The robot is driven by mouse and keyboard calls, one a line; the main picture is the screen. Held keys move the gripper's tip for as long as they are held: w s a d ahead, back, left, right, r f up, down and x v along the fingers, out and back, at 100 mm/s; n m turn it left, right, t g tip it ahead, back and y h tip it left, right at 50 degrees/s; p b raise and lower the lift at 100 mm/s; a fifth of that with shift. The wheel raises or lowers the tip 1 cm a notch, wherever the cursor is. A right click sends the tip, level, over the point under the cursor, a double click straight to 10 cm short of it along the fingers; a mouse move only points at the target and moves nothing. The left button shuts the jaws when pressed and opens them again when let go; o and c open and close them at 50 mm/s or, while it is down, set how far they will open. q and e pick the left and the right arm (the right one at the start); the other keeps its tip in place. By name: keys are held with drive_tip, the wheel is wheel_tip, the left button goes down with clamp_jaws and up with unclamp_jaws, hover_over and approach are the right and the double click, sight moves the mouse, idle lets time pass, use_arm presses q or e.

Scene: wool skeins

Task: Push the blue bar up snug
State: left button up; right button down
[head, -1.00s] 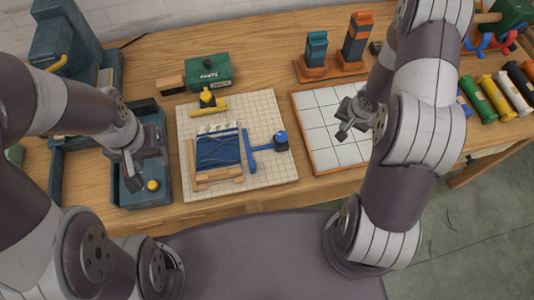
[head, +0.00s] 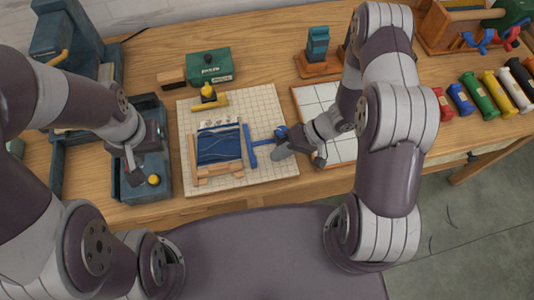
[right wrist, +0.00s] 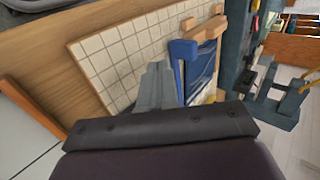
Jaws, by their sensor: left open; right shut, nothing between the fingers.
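The blue bar (head: 250,148) stands upright in the picture on the gridded board (head: 270,105), just right of a wooden frame (head: 218,178) holding blue cloth (head: 218,147). A stem joins it to a round blue knob (head: 281,132). A narrow gap shows between bar and frame. My right gripper (head: 279,152) is shut and empty, just right of the bar and below the knob; contact cannot be told. In the right wrist view its fingers (right wrist: 157,84) point towards the bar (right wrist: 183,50). My left gripper (head: 131,166) is open over the blue-grey tray (head: 128,196).
A yellow bar with a knob (head: 209,101) lies above the frame. A green box (head: 209,67) and brown block (head: 172,78) stand behind. A white tiled panel (head: 343,150) lies right, partly behind my right arm. Several coloured skeins (head: 478,97) lie far right.

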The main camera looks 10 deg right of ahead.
sight(255, 160)
drive_tip(key=shift+s+a+r+p, duration=0.1)
drive_tip(key=shift+a+p, duration=0.2)
drive_tip(key=shift+a, duration=1.6)
drive_tip(key=shift+a+r+p, duration=0.15)
drive_tip(key=shift+a+p, duration=0.4)
drive_tip(key=shift+a, duration=0.8)
drive_tip(key=shift+s+d, duration=0.1)
drive_tip(key=shift+d, duration=0.05)
